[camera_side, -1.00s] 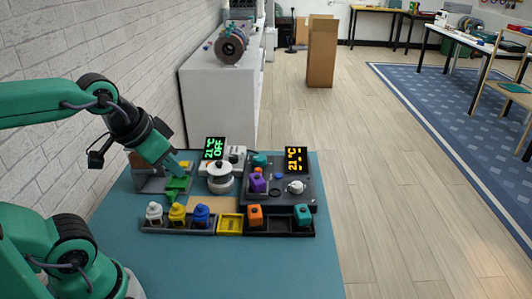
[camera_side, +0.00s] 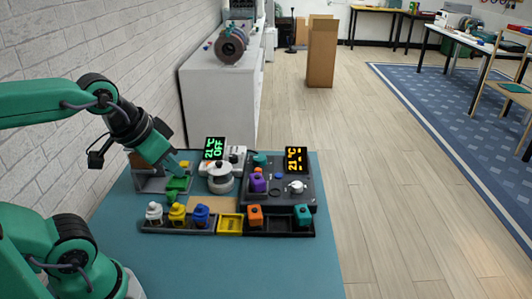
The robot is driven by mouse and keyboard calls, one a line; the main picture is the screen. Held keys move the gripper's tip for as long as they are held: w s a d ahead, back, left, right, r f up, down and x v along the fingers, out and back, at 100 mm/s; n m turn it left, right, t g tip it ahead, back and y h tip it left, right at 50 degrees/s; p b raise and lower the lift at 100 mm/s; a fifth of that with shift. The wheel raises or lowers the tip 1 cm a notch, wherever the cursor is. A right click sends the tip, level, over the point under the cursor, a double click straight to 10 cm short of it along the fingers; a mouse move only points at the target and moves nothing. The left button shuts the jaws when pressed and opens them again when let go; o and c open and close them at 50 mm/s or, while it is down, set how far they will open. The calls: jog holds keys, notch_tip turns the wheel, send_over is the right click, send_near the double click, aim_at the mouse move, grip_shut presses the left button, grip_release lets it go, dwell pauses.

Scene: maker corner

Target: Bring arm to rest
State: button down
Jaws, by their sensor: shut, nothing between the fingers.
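My gripper (camera_side: 181,172) is shut and empty, and points down and to the right at the left side of the table. It is at or just above a green block-like part (camera_side: 176,186) beside a grey stand (camera_side: 149,181). I cannot tell whether they touch. My arm reaches in from the left edge, bent downward at the wrist.
The blue-green table (camera_side: 240,268) is clear in front.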

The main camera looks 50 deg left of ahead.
dwell(0.8)
jog(key=w+r+m+g, duration=0.25)
jog(key=w+r, duration=0.25)
jog(key=w, duration=0.5)
jog(key=m+g, duration=0.3)
jog(key=m, duration=0.4)
send_over(279, 175)
notch_tip(279, 175, down, 11)
jog(key=shift+s+f+n, duration=0.1)
jog(key=shift+f+n, duration=0.1)
jog(key=shift+n, duration=0.05)
notch_tip(279, 175, down, 14)
dwell(0.7)
